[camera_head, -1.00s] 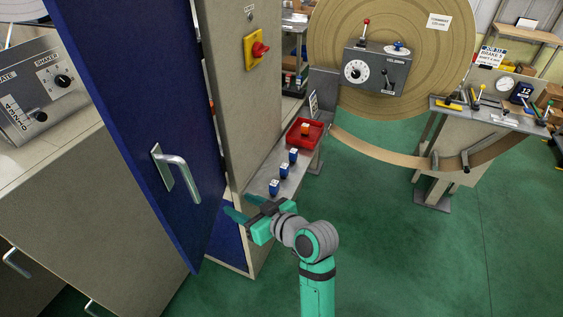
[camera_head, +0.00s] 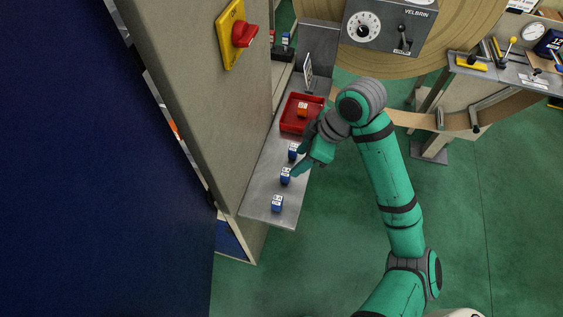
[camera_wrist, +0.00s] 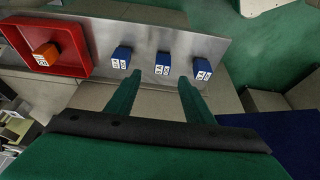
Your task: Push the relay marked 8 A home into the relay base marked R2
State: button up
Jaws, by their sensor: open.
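Three blue relays with white labels stand in a row on a grey metal shelf (camera_head: 259,203): one nearest the red tray (camera_head: 292,153), a middle one (camera_head: 285,176) and one at the near end (camera_head: 277,203). The wrist view shows the same left (camera_wrist: 121,58), middle (camera_wrist: 163,65) and right (camera_wrist: 202,70) relays; their label print is too small to read surely. My gripper (camera_head: 299,163) is open and empty beside the row. In the wrist view its fingertips (camera_wrist: 160,79) point toward the middle relay, which appears between them. Relay base R2 is not visible.
A red tray (camera_head: 289,127) holding an orange relay (camera_head: 302,110) sits farther along the shelf. A beige cabinet side (camera_head: 190,90) with a red rotary switch (camera_head: 243,33) stands left of it, beside a large blue door (camera_head: 80,180).

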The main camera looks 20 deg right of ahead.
aim_at(286, 174)
jog(key=x, duration=0.4)
jog(key=shift+a+r, duration=0.1)
jog(key=shift+s+x, duration=0.2)
jog(key=shift+x, duration=3.05)
jog(key=c, duration=1.1)
